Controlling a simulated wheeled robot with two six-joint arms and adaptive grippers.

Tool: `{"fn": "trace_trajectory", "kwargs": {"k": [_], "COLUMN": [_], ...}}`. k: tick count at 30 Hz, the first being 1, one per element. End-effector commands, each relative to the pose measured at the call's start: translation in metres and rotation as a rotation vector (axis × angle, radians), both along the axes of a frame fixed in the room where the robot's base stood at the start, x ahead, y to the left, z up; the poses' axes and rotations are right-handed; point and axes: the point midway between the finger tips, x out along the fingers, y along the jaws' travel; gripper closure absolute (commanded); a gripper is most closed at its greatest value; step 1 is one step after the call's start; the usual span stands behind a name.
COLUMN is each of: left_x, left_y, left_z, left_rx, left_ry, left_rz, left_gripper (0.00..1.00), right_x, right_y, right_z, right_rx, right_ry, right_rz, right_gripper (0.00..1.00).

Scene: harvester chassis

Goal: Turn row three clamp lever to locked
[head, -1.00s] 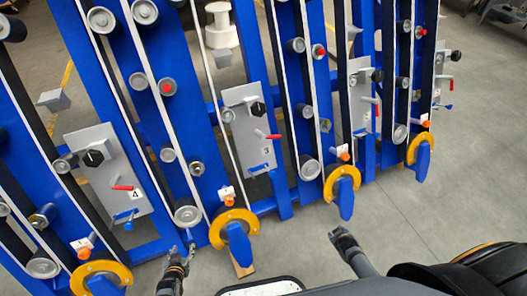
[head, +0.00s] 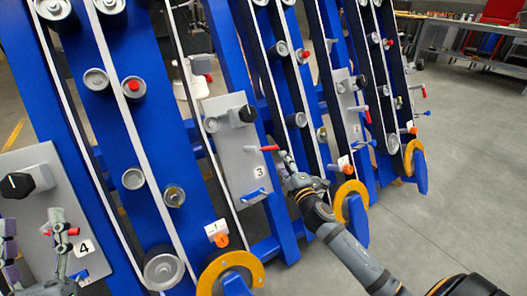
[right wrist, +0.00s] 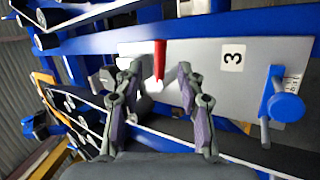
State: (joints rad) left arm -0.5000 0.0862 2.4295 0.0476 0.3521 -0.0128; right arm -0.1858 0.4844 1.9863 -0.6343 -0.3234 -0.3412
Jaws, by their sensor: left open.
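The row three panel (head: 228,155) is a grey plate marked 3. Its red lever (head: 268,149) sticks out to the right in the head view. A blue lever (head: 256,195) sits below it and a black knob (head: 247,114) above. In the right wrist view the red lever (right wrist: 160,60) lies ahead of and between my right gripper's spread fingers (right wrist: 158,80), with the blue lever (right wrist: 282,107) at the right. In the head view my right gripper (head: 284,163) is beside the red lever; contact cannot be told. My left gripper (head: 36,232) is open before panel 4.
Panel 4 (head: 32,180) has its own black knob (head: 17,185) and red lever. Blue uprights, belts and grey rollers (head: 164,270) surround the panels. Yellow rings (head: 231,270) stick out low down. The floor at right (head: 455,190) is clear.

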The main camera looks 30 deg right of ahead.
Motion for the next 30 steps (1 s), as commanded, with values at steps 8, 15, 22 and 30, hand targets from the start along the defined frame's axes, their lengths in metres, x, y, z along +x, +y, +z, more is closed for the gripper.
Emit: {"fn": "trace_trajectory", "kwargs": {"k": [8, 15, 22, 30], "left_x": [0.024, 0.029, 0.029, 0.029], "left_y": [0.002, 0.002, 0.002, 0.002], "left_z": [-0.053, -0.070, -0.072, -0.072], "left_rx": [-0.005, -0.007, -0.007, -0.007], "left_ry": [0.251, 0.320, 0.325, 0.325], "left_rz": [0.005, 0.006, 0.005, 0.005], "left_gripper": [0.47, 0.47, 0.47, 0.47], "right_x": [0.056, 0.087, 0.090, 0.090], "right_y": [-0.005, -0.008, -0.008, -0.008], "right_z": [0.004, 0.003, 0.003, 0.003], "right_rx": [0.008, 0.004, 0.004, 0.003], "right_ry": [-0.002, -0.001, -0.001, 0.000], "right_rz": [-0.002, 0.000, 0.001, 0.001], "right_gripper": [0.61, 0.61, 0.61, 0.87]}}
